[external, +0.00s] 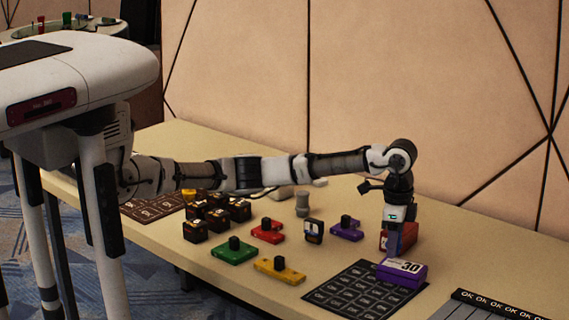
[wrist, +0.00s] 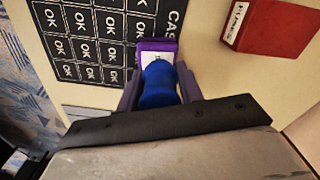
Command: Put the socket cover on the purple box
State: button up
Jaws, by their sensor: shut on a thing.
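My gripper (wrist: 158,92) is shut on a blue rounded piece, which appears to be the socket cover (wrist: 158,84). In the external view my gripper (external: 392,245) points down, low over the table at the right. The purple box (wrist: 157,44), with a white label on top, lies just beyond the blue piece in the wrist view. It also shows in the external view (external: 403,276), just in front of the gripper, marked "30". The blue piece overlaps the box's near part in the wrist view. I cannot tell whether they touch.
A red box (wrist: 272,27) stands close behind the gripper. Red, green, yellow and purple knobbed blocks (external: 280,271), a small dark block (external: 313,231), a grey cylinder (external: 302,204) and several dark boxes (external: 195,231) stand left.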

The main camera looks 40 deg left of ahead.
jog(key=shift+f, duration=0.9)
jog(key=o, duration=1)
jog(key=shift+f, duration=0.1)
jog(key=shift+c, duration=0.2)
notch_tip(320, 180, up, 12)
jog(key=shift+r+b, duration=0.15)
jog(key=shift+b, duration=0.55)
